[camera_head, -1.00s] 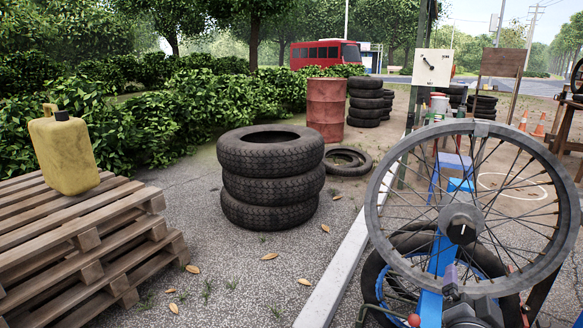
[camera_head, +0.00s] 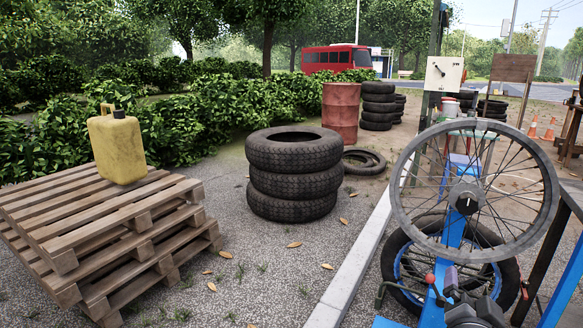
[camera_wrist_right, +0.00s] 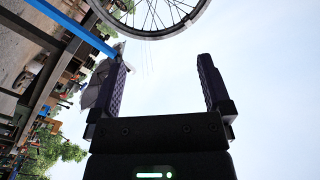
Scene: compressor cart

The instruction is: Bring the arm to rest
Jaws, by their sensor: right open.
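My right gripper (camera_wrist_right: 162,64) is open in the right wrist view, with its two dark fingers apart and only sky between them. In the head view its dark fingers (camera_head: 468,288) show small at the bottom right, in front of the blue stand (camera_head: 432,308) and below the spoked wheel rim (camera_head: 401,190). The rim also shows at the top of the wrist view (camera_wrist_right: 178,31), beyond the fingertips. I cannot tell the exact gap between gripper and stand. My left gripper is not in view.
A pallet stack (camera_head: 60,262) with a yellow jerrycan (camera_head: 118,155) stands at left. Stacked tyres (camera_head: 293,182) stand mid-scene, with a rusty drum (camera_head: 340,115) behind. A pale kerb (camera_head: 350,275) runs between tyres and wheel.

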